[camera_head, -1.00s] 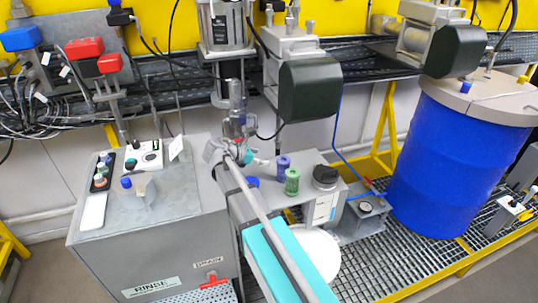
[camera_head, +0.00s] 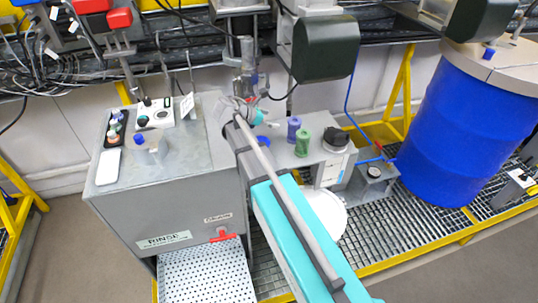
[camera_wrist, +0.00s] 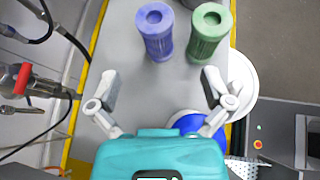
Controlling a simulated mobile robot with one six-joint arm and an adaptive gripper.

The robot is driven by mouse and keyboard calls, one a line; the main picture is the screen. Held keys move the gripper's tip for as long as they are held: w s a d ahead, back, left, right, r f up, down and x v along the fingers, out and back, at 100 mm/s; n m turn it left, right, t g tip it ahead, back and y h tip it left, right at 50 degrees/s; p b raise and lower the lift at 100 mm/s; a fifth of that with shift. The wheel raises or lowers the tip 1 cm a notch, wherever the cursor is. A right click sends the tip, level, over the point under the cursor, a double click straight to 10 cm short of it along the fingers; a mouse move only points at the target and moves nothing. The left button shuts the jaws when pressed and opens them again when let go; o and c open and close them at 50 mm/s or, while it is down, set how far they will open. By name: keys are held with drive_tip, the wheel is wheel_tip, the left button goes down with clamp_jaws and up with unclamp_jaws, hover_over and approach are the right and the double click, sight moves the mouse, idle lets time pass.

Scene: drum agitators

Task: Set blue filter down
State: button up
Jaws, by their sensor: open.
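The blue filter (camera_head: 294,129) stands upright on the grey bench top (camera_head: 272,158), just left of a similar green filter (camera_head: 303,142). In the wrist view, the blue filter (camera_wrist: 157,34) and green filter (camera_wrist: 209,34) stand beside each other, apart. My gripper (camera_wrist: 160,88) is open and empty, its two fingers spread wide. The blue filter lies beyond the fingertips in the wrist view, with no finger touching it. In the head view my arm hides most of the gripper, left of the filters.
A black-lidded container (camera_head: 335,138) stands right of the filters. A round blue object (camera_wrist: 190,124) is partly hidden behind my gripper. The rinse station (camera_head: 165,205) is at left, a blue drum (camera_head: 455,135) at right. A dark green motor housing (camera_head: 325,47) hangs above.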

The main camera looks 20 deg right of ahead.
drive_tip(key=s+f+m+y, duration=0.2)
drive_tip(key=s+m, duration=0.1)
drive_tip(key=s+f+m+g+y, duration=0.1)
drive_tip(key=s+f+m, duration=0.1)
drive_tip(key=s+m, duration=0.1)
drive_tip(key=s+a+f+m+y, duration=0.1)
drive_tip(key=s+f+m+y, duration=0.1)
drive_tip(key=s+m, duration=0.1)
drive_tip(key=shift+s+a+f+g+y, duration=0.1)
drive_tip(key=shift+s+f+g+y, duration=0.15)
drive_tip(key=shift+s, duration=0.4)
drive_tip(key=s+a+f+m+y, duration=0.2)
drive_tip(key=s+a+m+y, duration=0.3)
drive_tip(key=s+m, duration=0.4)
drive_tip(key=shift+s+a+f+m+g+y, duration=0.4)
drive_tip(key=shift+m+y, duration=0.25)
drive_tip(key=shift+m, duration=0.25)
